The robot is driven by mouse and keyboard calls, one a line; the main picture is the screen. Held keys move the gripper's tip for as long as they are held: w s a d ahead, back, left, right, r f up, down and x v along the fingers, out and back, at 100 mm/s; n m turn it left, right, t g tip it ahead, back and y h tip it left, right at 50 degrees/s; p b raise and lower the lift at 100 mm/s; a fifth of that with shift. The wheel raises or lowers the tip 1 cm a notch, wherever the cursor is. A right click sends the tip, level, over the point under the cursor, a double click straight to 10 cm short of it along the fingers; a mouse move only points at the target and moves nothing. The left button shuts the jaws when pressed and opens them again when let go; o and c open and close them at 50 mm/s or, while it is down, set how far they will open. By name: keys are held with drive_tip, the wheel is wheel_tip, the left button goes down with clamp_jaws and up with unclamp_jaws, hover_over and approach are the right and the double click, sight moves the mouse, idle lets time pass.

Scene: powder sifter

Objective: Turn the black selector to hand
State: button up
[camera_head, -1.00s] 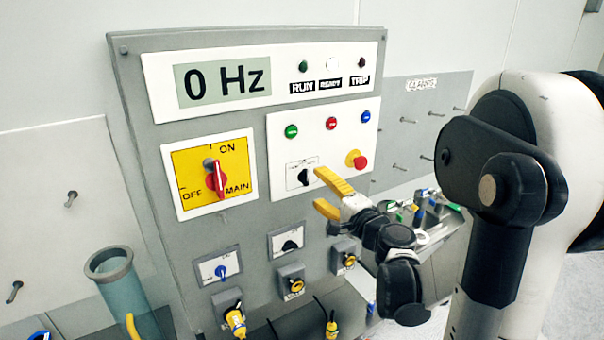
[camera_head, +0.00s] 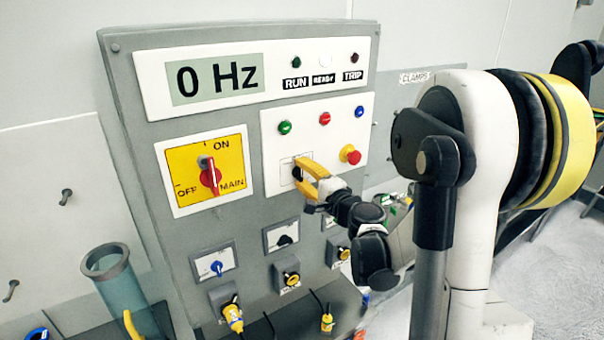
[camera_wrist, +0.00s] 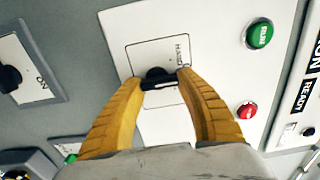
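The black selector (camera_wrist: 160,83) sits on a white plate with a rotated HAND label, in the lower left of the white button panel. In the wrist view its dark bar lies between my yellow fingertips, with no clear gap at either end. My gripper (camera_head: 304,178) is at the selector in the head view and hides most of it. In the wrist view my gripper (camera_wrist: 162,78) has its fingers drawn inward, one tip at each end of the bar. Which mark the selector points to is not clear.
Near it are a green button (camera_head: 285,127), a red button (camera_head: 325,118), a blue button (camera_head: 359,111) and a red mushroom button (camera_head: 353,157) on yellow. A red-handled main switch (camera_head: 210,177) is to the left. The display (camera_head: 217,79) reads 0 Hz.

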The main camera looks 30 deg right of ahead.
drive_tip(key=shift+n+b, duration=0.3)
drive_tip(key=n+b, duration=0.2)
drive_tip(key=n, duration=0.1)
drive_tip(key=shift+n, duration=0.4)
drive_tip(key=shift+a+r+n+b, duration=0.15)
drive_tip(key=shift+n+b, duration=1)
drive_tip(key=shift+n, duration=1.05)
drive_tip(key=o, duration=1.2)
drive_tip(key=shift+w, duration=0.1)
